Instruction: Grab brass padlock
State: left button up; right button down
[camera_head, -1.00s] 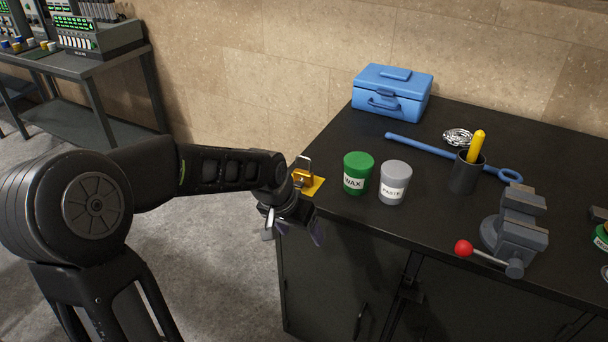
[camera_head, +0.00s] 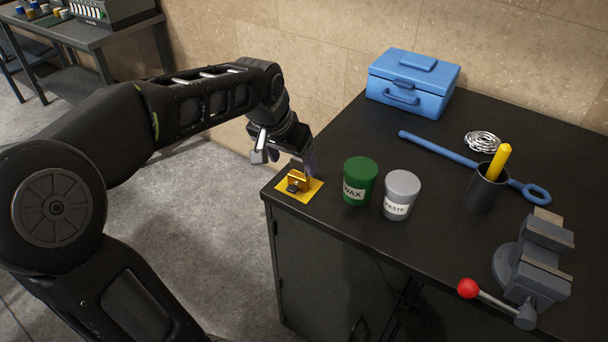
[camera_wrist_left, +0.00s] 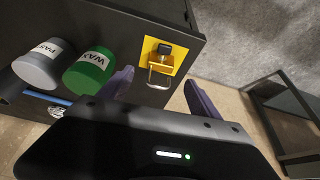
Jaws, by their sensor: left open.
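The brass padlock (camera_head: 297,182) sits on a yellow square (camera_head: 312,190) at the near left corner of the black bench top. In the left wrist view the padlock (camera_wrist_left: 162,62) shows its metal shackle pointing toward my gripper, with a dark piece at its far end. My left gripper (camera_head: 284,163) is just behind and above the padlock, pointing down. In the left wrist view its two purple fingers (camera_wrist_left: 157,92) are spread apart, with the padlock ahead of the gap between them and nothing held. My right gripper is not in view.
A green WAX tin (camera_head: 359,182) and a grey PASTE tin (camera_head: 400,195) stand right of the padlock. A blue toolbox (camera_head: 412,84), blue bar (camera_head: 450,155), dark cup (camera_head: 485,188) and vise (camera_head: 533,258) are farther right. The bench's left edge is close to the padlock.

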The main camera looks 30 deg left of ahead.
aim_at(299, 175)
pick_arm(q)
jog(key=shift+s, duration=0.1)
jog(key=shift+x, duration=1.35)
jog(key=p+x, duration=0.1)
jog(key=x, duration=0.4)
jog(key=shift+f, duration=0.1)
jog(key=shift+c, duration=0.2)
grip_shut()
